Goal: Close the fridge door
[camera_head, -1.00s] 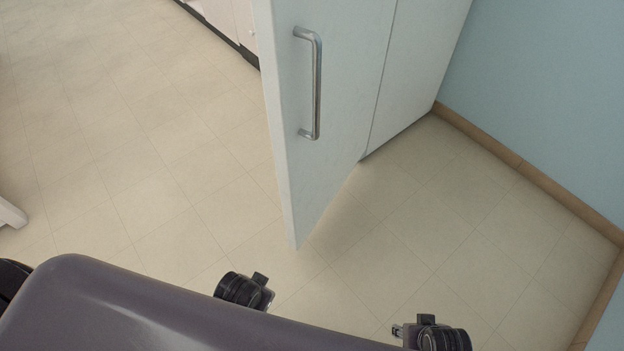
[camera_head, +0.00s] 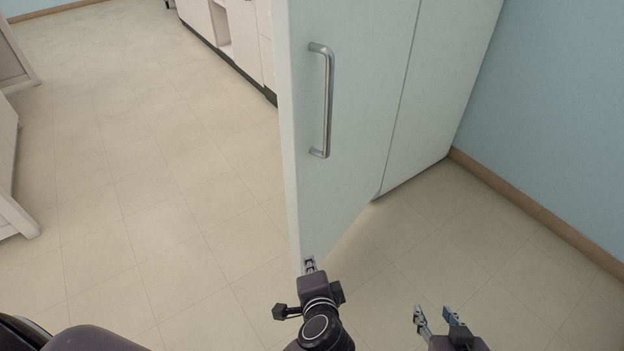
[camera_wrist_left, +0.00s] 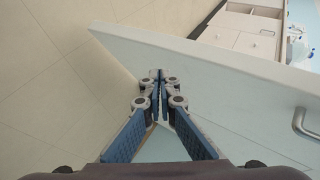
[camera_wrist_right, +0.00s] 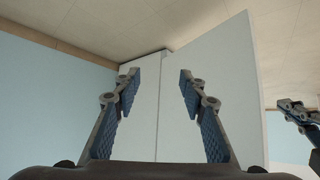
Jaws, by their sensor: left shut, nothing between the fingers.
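The fridge door (camera_head: 352,120) is a pale panel standing wide open in the head view, with a metal bar handle (camera_head: 326,105) on its outer face. The fridge body (camera_head: 432,100) is behind it, by the wall. My left gripper (camera_head: 309,262) is shut and empty at the door's lower free edge; I cannot tell whether it touches. In the left wrist view its closed fingers (camera_wrist_left: 158,78) overlap the door (camera_wrist_left: 200,65), and the handle (camera_wrist_left: 305,124) is at the right. My right gripper (camera_head: 434,316) is open and empty, right of the left one, apart from the door.
A light blue wall (camera_head: 560,120) with a brown skirting runs along the right. Cabinets (camera_head: 240,35) stand behind the door's left edge, and pale furniture (camera_head: 12,200) is at the far left. The tiled floor (camera_head: 150,180) is clear left of the door.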

